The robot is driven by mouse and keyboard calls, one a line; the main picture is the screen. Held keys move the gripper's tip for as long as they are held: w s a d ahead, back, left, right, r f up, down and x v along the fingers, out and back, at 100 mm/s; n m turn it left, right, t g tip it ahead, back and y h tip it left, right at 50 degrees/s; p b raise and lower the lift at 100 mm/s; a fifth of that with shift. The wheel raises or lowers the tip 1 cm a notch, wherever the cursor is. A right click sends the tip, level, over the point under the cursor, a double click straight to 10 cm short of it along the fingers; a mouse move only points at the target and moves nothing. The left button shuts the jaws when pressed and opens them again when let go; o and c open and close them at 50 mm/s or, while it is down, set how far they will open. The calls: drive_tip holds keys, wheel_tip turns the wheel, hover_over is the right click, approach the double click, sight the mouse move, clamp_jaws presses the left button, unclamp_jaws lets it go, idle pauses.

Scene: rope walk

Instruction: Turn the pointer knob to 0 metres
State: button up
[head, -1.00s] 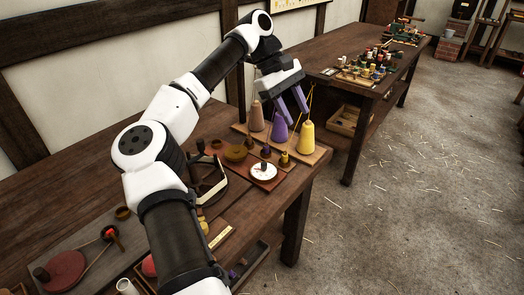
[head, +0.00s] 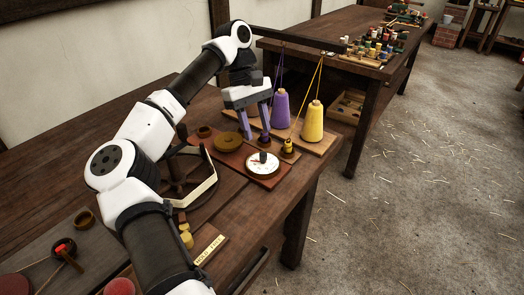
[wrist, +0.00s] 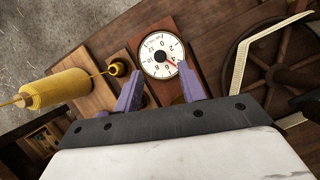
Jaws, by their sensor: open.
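The pointer knob (head: 263,157) is a small dark knob in the middle of a round white dial (head: 272,171) on a reddish-brown board. In the wrist view the dial face (wrist: 151,45) shows numerals around its rim. The knob (wrist: 160,56) sits at its centre, with a red mark towards the dial's lower right; I cannot surely read which numeral it meets. My gripper (head: 255,138) points down, open and empty, above and just behind the dial. In the wrist view its purple fingers (wrist: 160,72) stand apart on either side of the dial's near part, not visibly touching the knob.
Yellow (head: 313,122) and purple (head: 281,108) thread cones stand behind the dial, with strands rising. A small yellow spool (head: 288,146) stands close by the dial. A wheel-like frame (head: 203,190) is to the left. A second table behind holds several spools.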

sight(264, 154)
drive_tip(key=x, duration=0.6)
drive_tip(key=shift+s+d+f, duration=0.1)
clamp_jaws()
